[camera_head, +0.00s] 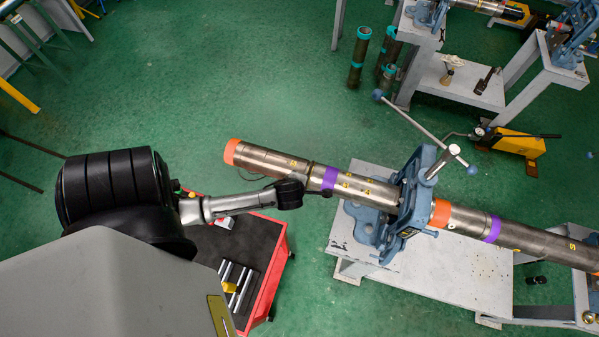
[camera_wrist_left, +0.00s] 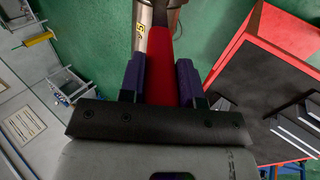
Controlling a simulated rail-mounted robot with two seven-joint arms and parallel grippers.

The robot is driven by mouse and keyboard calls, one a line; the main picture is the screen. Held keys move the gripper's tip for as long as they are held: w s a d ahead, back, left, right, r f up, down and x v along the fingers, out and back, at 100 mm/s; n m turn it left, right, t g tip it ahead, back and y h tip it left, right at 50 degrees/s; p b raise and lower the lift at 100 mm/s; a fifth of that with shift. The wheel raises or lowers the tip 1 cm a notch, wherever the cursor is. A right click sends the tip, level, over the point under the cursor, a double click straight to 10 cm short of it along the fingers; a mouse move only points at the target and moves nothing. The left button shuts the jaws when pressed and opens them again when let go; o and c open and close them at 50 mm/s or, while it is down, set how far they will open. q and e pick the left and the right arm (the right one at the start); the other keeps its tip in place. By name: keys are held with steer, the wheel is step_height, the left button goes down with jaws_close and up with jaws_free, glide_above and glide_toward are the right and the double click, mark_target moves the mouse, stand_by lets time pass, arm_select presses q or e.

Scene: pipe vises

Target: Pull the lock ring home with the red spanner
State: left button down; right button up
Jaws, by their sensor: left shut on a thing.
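A steel pipe (camera_head: 270,160) with an orange end cap (camera_head: 231,151) and a purple band (camera_head: 330,178) is held in a blue pipe vise (camera_head: 418,190). A narrow ring (camera_head: 309,172), which may be the lock ring, sits around the pipe just left of the purple band. My left gripper (camera_head: 312,193) is beside the pipe, just below that ring. In the left wrist view the purple fingers of my left gripper (camera_wrist_left: 159,80) are shut on the red handle of the spanner (camera_wrist_left: 161,52). The handle runs up to the pipe (camera_wrist_left: 141,28); its contact with the ring is unclear.
A red tool cart (camera_head: 272,280) with a dark top stands below my left arm. The vise stands on a grey bench (camera_head: 440,280), with its long handle (camera_head: 415,122) sticking up. Several dark pipes (camera_head: 358,58) stand behind on open green floor.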

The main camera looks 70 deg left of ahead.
arm_select(q)
steer(key=shift+s+a+f, duration=0.1)
steer(key=shift+a+f, duration=0.05)
steer(key=shift+f, duration=0.05)
stand_by(0.5)
steer(key=shift+w+a+r+g+h, duration=0.3)
steer(key=shift+w+a+r+g, duration=0.1)
steer(key=shift+w+a+r, duration=0.15)
steer(key=shift+a, duration=0.1)
steer(key=shift+r, duration=0.1)
steer(key=shift+v, duration=3.55)
steer(key=shift+w, duration=0.15)
